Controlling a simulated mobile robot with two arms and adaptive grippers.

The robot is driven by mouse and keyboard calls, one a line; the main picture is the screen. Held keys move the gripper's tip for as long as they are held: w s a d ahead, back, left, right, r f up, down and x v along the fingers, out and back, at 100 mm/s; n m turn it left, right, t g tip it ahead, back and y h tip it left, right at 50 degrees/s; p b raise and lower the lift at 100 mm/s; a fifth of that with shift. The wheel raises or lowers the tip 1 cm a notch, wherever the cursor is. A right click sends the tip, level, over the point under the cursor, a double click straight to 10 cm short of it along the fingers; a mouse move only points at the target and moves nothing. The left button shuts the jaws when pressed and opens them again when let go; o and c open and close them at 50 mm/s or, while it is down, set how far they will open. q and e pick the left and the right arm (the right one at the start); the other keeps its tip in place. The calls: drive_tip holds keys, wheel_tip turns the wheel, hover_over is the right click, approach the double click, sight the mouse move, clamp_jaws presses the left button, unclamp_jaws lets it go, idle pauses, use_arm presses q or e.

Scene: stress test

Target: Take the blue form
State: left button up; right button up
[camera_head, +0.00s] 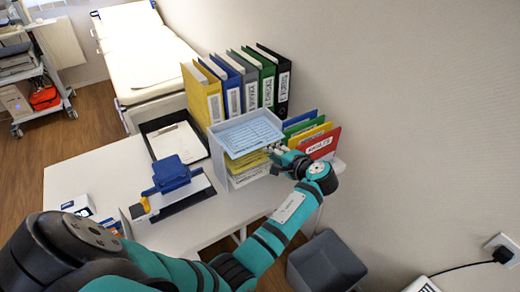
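The blue form (247,134) lies at the top of a white paper tray unit (222,156) on the desk, as the top sheet of what may be a stack. Yellow sheets (246,162) show in the level below it. My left gripper (275,153) is at the unit's right front corner, beside and slightly below the blue form's front right edge. Its fingers are small and partly hidden by my wrist, so I cannot tell whether they are open or touching paper. My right gripper is not in view.
Binders (240,84) stand behind the trays, and coloured folders (312,135) stand to their right. A grey bin (326,264) stands below the desk's right side.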

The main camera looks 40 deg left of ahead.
sight(249, 136)
use_arm(q)
drive_tip(key=b+x, duration=0.3)
drive_tip(key=x, duration=0.5)
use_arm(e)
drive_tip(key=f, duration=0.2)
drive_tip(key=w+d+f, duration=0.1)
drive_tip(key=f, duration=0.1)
use_arm(q)
drive_tip(key=shift+d, duration=0.1)
clamp_jaws()
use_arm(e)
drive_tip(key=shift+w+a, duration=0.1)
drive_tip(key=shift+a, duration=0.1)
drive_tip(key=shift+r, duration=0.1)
